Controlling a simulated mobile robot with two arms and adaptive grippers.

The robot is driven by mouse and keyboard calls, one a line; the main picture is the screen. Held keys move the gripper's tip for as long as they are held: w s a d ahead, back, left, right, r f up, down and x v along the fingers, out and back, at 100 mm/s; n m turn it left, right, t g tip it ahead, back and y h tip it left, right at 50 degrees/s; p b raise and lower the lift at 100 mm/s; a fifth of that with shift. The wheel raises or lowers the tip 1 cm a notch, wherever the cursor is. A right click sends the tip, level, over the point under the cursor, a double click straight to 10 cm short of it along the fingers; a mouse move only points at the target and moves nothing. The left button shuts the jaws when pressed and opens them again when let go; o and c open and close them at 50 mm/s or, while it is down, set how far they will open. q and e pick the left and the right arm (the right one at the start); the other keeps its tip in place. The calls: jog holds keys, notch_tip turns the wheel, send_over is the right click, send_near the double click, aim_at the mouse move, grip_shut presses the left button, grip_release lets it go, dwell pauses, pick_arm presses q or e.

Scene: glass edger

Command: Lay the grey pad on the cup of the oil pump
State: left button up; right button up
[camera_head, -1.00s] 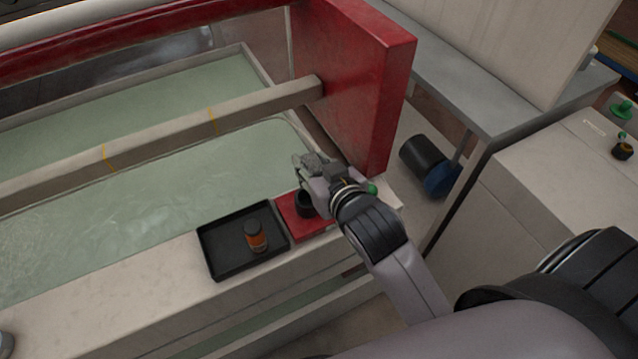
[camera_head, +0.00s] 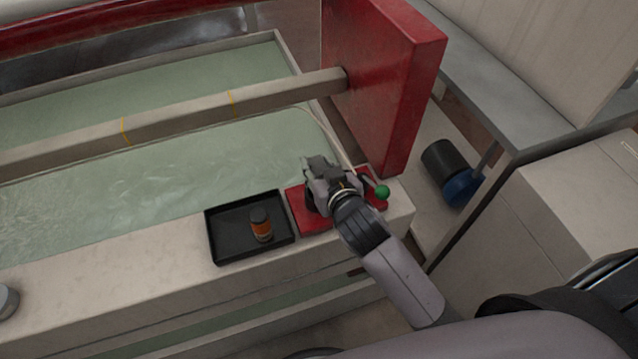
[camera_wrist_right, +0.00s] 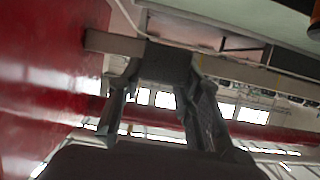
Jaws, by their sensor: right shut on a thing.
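The oil pump (camera_head: 302,220) is a red base on the pale ledge, with a green-knobbed lever (camera_head: 382,192) at its right. Its dark cup is mostly hidden behind my right gripper (camera_head: 320,168), which is over the pump. In the right wrist view, my right gripper (camera_wrist_right: 165,90) is shut on the grey pad (camera_wrist_right: 168,62), a dark grey block between its fingertips. The head view does not clearly separate pad from fingers, and I cannot tell whether the pad touches the cup. My left gripper is not in view.
A black tray (camera_head: 228,257) with an orange-and-dark bottle (camera_head: 261,226) sits left of the pump. A red upright panel (camera_head: 385,80) stands close behind it. A water-filled basin (camera_head: 180,170) lies beyond the ledge. The ledge left of the tray is mostly clear.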

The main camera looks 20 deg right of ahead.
jog(key=shift+f, duration=0.8)
notch_tip(320, 180, down, 4)
jog(key=shift+f+b, duration=0.1)
jog(key=shift+b, duration=0.3)
jog(key=shift+f+b, duration=0.3)
jog(key=shift+f, duration=0.25)
jog(key=o, duration=0.8)
jog(key=shift+o, duration=0.2)
